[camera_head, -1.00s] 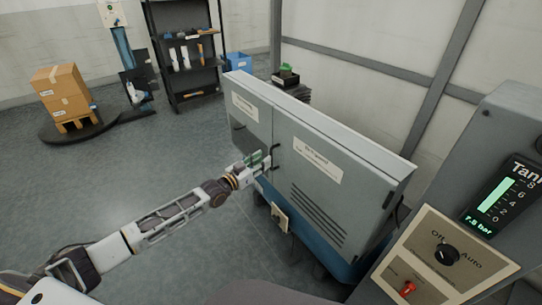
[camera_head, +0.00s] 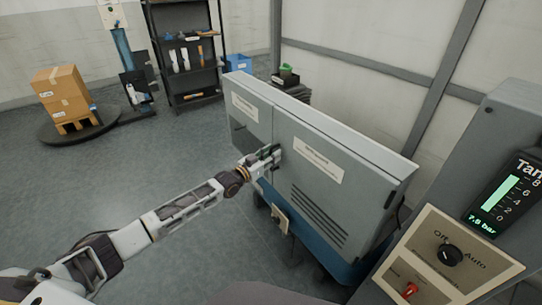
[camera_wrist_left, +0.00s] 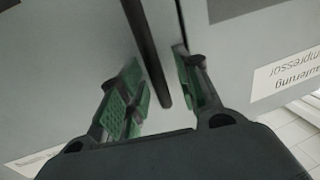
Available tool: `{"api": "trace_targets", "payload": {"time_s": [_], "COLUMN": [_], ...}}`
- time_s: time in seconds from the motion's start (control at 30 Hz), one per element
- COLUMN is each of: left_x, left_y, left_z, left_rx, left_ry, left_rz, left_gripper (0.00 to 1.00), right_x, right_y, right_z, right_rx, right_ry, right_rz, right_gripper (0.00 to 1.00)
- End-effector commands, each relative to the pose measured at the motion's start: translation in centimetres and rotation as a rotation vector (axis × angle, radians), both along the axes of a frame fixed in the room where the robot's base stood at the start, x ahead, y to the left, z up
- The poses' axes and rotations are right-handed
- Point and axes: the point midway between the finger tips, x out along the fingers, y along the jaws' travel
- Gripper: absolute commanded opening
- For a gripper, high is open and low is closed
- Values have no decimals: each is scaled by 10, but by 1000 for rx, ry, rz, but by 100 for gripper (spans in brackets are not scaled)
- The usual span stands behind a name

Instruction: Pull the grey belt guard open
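The grey belt guard (camera_head: 345,190) is the right-hand panel of the grey cabinet in the head view, with a white label and slanted vent slots. My left gripper (camera_head: 271,156) is at its left edge, by the seam with the neighbouring panel. In the left wrist view a dark bar handle (camera_wrist_left: 149,55) runs down between the green-padded fingers of my left gripper (camera_wrist_left: 161,95). The fingers are open, with a gap visible on both sides of the bar. In the head view the gripper largely hides the handle. My right gripper is not in view.
The left cabinet panel (camera_head: 247,112) has a dark window. A control panel (camera_head: 445,255) with a dial and red switch stands at the right front, beside a gauge display (camera_head: 507,195). Open floor (camera_head: 180,150) lies left of the cabinet. Boxes (camera_head: 63,92) and a shelf (camera_head: 185,50) stand behind.

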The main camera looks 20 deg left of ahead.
Motion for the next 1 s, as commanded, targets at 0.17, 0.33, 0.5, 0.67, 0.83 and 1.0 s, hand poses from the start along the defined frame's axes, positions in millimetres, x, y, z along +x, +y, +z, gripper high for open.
{"api": "trace_targets", "payload": {"time_s": [0.17,0.33,0.5,0.67,0.83,1.0], "left_x": [0,0,0,0,0,0], "left_y": [0,0,0,0,0,0], "left_z": [0,0,0,0,0,0], "left_rx": [0,0,-1,-1,-1,-1], "left_ry": [0,0,0,0,0,0], "left_rz": [0,0,0,0,0,1], "left_gripper": [34,22,0,0,0,0], "right_x": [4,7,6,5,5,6], "right_y": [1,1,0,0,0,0], "right_z": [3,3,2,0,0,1], "right_rx": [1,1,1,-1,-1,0], "right_ry": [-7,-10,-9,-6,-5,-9], "right_rz": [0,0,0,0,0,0], "right_gripper": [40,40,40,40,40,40]}}
